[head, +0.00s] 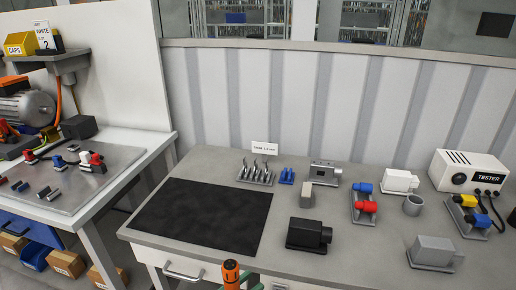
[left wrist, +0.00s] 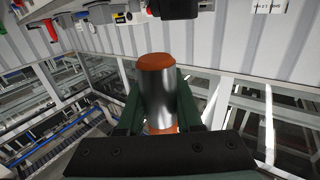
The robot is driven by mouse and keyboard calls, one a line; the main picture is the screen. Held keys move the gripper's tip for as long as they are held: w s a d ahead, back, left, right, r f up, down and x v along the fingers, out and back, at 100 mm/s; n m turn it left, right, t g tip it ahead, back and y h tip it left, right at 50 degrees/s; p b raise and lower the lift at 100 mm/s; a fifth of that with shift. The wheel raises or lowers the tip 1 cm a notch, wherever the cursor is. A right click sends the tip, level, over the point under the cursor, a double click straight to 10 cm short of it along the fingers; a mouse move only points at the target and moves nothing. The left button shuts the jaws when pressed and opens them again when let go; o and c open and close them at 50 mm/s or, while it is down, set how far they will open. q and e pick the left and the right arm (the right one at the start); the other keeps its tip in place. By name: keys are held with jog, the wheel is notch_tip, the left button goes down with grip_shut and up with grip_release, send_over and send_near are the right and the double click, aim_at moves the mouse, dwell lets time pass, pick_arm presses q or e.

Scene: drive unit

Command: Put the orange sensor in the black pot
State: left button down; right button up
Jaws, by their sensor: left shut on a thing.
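The orange sensor (head: 231,273) shows at the bottom edge of the head view, in front of the table's near edge. In the left wrist view it has an orange cap and a silver barrel (left wrist: 156,92). My left gripper (left wrist: 158,108) is shut on it, one dark green finger on each side. A black block with a short round end (head: 307,234) sits on the table, farther back and right of the sensor. I cannot make out a clear black pot. A small grey cup (head: 413,205) stands farther right. My right gripper is not in view.
A black mat (head: 205,215) covers the table's left part. Behind are a slotted rack (head: 256,175), blue pieces (head: 287,176) and a grey device (head: 325,174). Red and blue parts on a stand (head: 365,205), a grey block (head: 433,252) and a tester (head: 469,172) are right.

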pick_arm(q)
jog(key=s+a+r+n+t+y, duration=0.1)
jog(key=a+r+n+t+y, duration=0.3)
jog(key=a, duration=0.5)
jog(key=a+r+n+t+y, duration=0.2)
jog(key=a+r+n+y, duration=0.15)
jog(key=a+y, duration=0.45)
jog(key=w+r+n+y, duration=0.1)
jog(key=w+r, duration=0.2)
jog(key=r, duration=0.2)
jog(key=w+r+n, duration=0.1)
jog(key=w+r, duration=0.2)
jog(key=r, duration=0.3)
jog(key=s+f, duration=0.5)
jog(key=f, duration=0.6)
jog(key=shift+s, duration=0.4)
